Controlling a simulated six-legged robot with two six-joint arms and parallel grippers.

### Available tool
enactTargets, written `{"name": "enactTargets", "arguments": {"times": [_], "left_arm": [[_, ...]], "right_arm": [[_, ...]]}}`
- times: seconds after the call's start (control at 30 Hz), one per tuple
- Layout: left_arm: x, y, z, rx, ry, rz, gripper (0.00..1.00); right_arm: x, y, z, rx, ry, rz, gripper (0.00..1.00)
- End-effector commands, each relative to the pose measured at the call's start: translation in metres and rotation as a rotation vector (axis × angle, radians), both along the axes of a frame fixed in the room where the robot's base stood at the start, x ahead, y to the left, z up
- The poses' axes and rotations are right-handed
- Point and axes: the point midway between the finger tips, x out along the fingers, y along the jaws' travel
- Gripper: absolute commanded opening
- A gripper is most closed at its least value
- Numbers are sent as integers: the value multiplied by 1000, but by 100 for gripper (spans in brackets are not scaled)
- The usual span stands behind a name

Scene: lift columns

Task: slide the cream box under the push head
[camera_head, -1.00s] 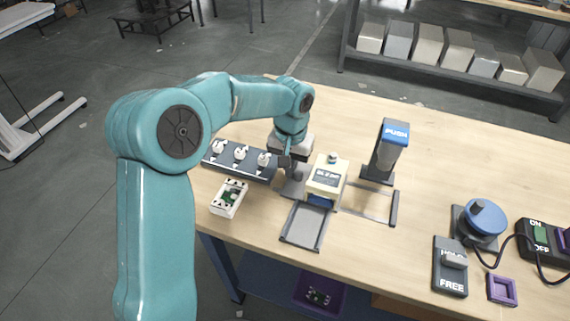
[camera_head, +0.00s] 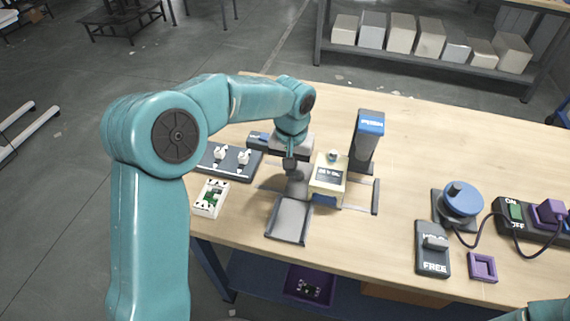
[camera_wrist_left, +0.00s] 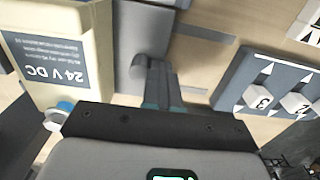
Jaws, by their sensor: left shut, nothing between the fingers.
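The cream box (camera_head: 328,174), with a dark label and a pale knob on top, stands upright on the table between thin rails. The push head (camera_head: 370,124), a blue cap on a dark grey post, is to its right and farther back; the box is left of it. My left gripper (camera_head: 290,166) is shut and empty, pointing down just left of the box. In the left wrist view the box (camera_wrist_left: 62,55) shows a "24 V DC" label, and the fingers (camera_wrist_left: 160,85) are beside a grey plate with a rounded knob (camera_wrist_left: 140,68). Whether they touch it is unclear. My right gripper is out of view.
A dark rack with white pieces (camera_head: 229,158) and a white case (camera_head: 210,198) are to the left. A hold/free switch (camera_head: 432,249), a blue dial (camera_head: 462,201) and a purple frame (camera_head: 482,267) are to the right.

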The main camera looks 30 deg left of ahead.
Motion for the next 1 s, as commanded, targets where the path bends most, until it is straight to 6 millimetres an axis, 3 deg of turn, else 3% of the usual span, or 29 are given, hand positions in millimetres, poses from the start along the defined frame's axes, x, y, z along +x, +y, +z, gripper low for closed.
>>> {"name": "enactTargets", "arguments": {"times": [1.0], "left_arm": [[12,-50,0,-1,0,-2,0]], "right_arm": [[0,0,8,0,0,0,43]]}}
